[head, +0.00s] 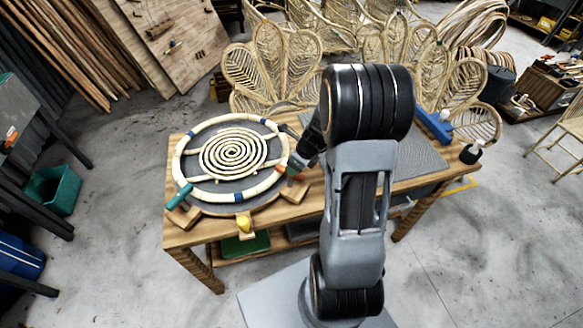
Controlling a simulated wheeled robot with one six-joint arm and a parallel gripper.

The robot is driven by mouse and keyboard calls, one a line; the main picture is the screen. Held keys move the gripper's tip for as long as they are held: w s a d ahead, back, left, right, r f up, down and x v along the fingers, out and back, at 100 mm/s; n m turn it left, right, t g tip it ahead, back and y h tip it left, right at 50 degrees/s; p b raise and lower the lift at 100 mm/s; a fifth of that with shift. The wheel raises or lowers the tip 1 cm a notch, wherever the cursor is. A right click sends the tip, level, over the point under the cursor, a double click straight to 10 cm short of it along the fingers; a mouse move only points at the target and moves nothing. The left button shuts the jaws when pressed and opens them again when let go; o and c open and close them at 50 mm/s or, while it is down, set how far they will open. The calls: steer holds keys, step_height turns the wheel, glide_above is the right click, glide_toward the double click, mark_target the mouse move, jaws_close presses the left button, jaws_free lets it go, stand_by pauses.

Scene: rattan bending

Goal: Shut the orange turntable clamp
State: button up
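The round dark turntable (222,185) lies on the left part of the wooden table, with a pale rattan ring and a rattan spiral (233,151) on it. The orange turntable clamp (293,170) is at the turntable's right edge, on a small wooden block. My gripper (297,161) is right at the orange clamp, coming from its upper right. It partly covers the clamp, and I cannot tell whether they touch. The fingers are small and dark here, so their opening is unclear. Whether the clamp is open or shut is also unclear.
A teal clamp (180,197) sits at the turntable's left edge and a yellow clamp (243,223) at its front. A blue tool (434,125) and a dark pot (471,152) are on the table's right. Rattan chair backs (262,70) stand close behind the table (205,234).

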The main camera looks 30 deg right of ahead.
steer(key=v, duration=0.8)
steer(key=shift+s+r+p, duration=0.15)
steer(key=shift+r+p, duration=0.2)
steer(key=s+a+r+n+h, duration=0.1)
steer(key=s+a+r+n, duration=0.4)
steer(key=n, duration=0.9)
steer(key=s+a+r+n+h, duration=0.1)
steer(key=s+a+r+n, duration=0.5)
steer(key=n, duration=0.9)
steer(key=shift+s+a+t+h, duration=0.2)
steer(key=shift+a+t+h, duration=0.1)
steer(key=shift+a, duration=0.55)
